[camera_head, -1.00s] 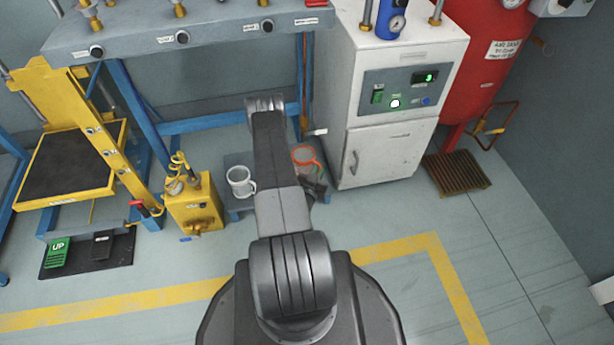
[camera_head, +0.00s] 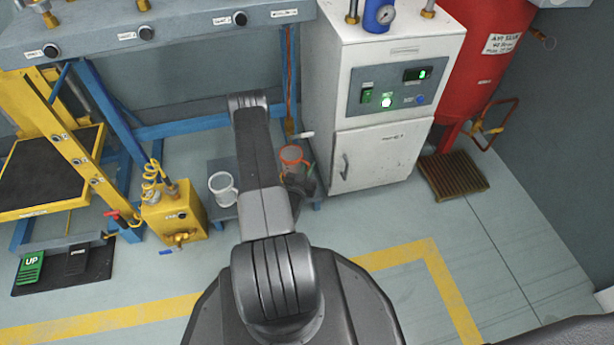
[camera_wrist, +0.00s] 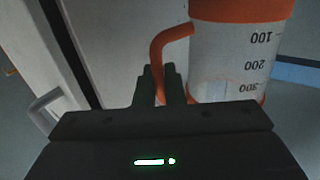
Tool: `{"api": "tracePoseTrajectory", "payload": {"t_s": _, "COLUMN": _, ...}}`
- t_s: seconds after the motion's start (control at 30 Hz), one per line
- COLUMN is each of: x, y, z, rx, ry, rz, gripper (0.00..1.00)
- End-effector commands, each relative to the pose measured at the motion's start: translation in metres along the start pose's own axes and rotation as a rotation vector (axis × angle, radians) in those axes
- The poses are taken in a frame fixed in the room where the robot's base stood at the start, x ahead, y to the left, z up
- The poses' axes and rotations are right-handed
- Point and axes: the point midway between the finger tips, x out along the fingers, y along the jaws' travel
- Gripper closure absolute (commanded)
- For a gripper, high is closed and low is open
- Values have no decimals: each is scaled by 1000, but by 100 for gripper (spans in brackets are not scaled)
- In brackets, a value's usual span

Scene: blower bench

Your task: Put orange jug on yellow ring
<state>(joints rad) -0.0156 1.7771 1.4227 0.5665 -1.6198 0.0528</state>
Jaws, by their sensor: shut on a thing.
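The orange jug (camera_head: 291,160) has an orange rim and handle and a clear body. It is at the low blue stand, right of my arm in the head view. In the wrist view the jug (camera_wrist: 238,55) is close up, with dark measuring marks. My gripper (camera_wrist: 162,78) is shut on its orange handle, left of the body. In the head view my gripper (camera_head: 299,182) is a dark shape by the jug, partly hidden by my arm. I cannot tell whether the jug touches the stand. I cannot make out a yellow ring in either view.
A white jug (camera_head: 222,188) stands on the low blue stand (camera_head: 226,213), left of my arm. A yellow box (camera_head: 174,212) with a coiled hose is farther left. The white cabinet (camera_head: 378,158) is close to the right of the orange jug. Open floor lies in front.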

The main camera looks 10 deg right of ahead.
Motion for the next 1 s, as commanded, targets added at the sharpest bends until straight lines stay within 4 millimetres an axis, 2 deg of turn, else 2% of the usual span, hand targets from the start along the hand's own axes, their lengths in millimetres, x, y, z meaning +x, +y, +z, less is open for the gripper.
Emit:
{"api": "tracePoseTrajectory", "payload": {"t_s": 0.2, "x": 0, "y": 1, "z": 32, "rx": 0, "ry": 0, "rz": 0, "gripper": 100}}
{"api": "tracePoseTrajectory", "payload": {"t_s": 0.57, "x": 0, "y": 1, "z": 34, "rx": 0, "ry": -1, "rz": 0, "gripper": 100}}
{"api": "tracePoseTrajectory", "payload": {"t_s": 0.6, "x": 0, "y": 1, "z": 35, "rx": -1, "ry": -1, "rz": 0, "gripper": 89}}
{"api": "tracePoseTrajectory", "payload": {"t_s": 0.7, "x": 0, "y": 1, "z": 35, "rx": 0, "ry": -1, "rz": 0, "gripper": 69}}
{"api": "tracePoseTrajectory", "payload": {"t_s": 1.0, "x": 0, "y": 1, "z": 34, "rx": 0, "ry": -1, "rz": 0, "gripper": 69}}
